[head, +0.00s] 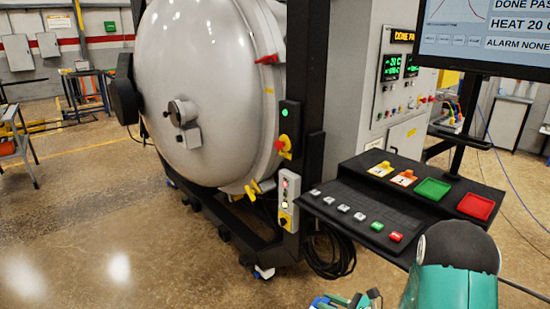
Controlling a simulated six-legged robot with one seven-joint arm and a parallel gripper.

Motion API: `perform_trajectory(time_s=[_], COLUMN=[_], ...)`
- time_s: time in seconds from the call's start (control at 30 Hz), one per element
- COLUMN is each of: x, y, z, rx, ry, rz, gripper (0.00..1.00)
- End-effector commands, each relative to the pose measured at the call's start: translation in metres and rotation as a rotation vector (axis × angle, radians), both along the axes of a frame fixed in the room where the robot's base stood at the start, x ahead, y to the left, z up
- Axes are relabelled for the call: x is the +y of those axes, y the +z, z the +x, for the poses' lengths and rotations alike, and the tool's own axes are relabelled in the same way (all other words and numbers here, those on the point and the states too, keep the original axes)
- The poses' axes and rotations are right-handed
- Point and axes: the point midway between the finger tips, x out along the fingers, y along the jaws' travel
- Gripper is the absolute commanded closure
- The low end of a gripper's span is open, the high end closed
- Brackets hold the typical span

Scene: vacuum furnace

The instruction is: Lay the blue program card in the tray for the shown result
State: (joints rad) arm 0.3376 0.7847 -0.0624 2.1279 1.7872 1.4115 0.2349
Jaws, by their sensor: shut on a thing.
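My gripper (348,301) shows only in part at the bottom edge of the head view, low in front of the console. It is shut on the blue program card (320,302), of which a small blue part shows; the rest is cut off by the frame. A green tray (433,188) and a red tray (476,206) lie side by side on the dark console, up and right of my gripper. Both look empty. The cabinet display (403,36) also reads "DONE PAS".
Floor at lower left is clear.

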Motion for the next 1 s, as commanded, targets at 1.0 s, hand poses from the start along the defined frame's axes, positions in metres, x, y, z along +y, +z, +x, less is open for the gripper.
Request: perform_trajectory(time_s=[1.0], x=[0.0008], y=[-0.0009], z=[0.0001], rx=[0.002], ry=[-0.444], rz=[0.000], gripper=[0.97])
